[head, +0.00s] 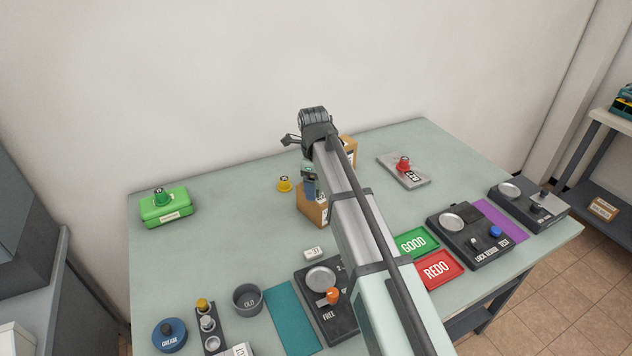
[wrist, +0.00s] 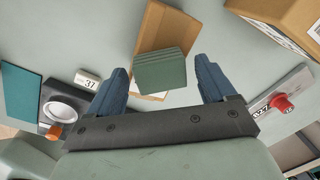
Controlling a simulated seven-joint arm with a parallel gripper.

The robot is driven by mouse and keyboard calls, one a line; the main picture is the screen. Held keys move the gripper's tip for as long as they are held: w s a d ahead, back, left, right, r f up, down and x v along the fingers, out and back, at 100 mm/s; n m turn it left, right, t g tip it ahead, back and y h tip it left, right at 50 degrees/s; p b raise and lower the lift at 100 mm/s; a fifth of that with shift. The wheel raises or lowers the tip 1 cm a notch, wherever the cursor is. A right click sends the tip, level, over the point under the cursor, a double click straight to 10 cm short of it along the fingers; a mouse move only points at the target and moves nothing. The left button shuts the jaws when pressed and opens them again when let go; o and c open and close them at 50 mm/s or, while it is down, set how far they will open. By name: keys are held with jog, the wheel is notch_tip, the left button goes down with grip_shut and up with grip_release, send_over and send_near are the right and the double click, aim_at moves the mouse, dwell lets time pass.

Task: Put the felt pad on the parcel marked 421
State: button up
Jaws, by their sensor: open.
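My gripper (wrist: 163,85) is open, its two blue fingers apart over a brown cardboard box (wrist: 170,28). A grey-green block with ribbed layers (wrist: 160,72) shows between the fingers, with gaps on both sides; it may be the felt pad. Whether it rests on the box I cannot tell. In the head view the box (head: 312,213) is partly behind my arm. The slab also shows in the wrist view (wrist: 293,88). No marking 421 is clearly legible.
A second cardboard box (head: 351,146) stands behind my arm. A yellow knob (head: 285,184), a number tag (head: 314,253) and a green case (head: 166,212) stand left. Green GOOD (head: 413,244) and red REDO (head: 436,271) trays lie right.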

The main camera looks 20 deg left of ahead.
jog(key=shift+r, duration=0.1)
notch_tip(320, 180, up, 12)
jog(key=s, duration=0.1)
dwell(0.5)
dwell(0.4)
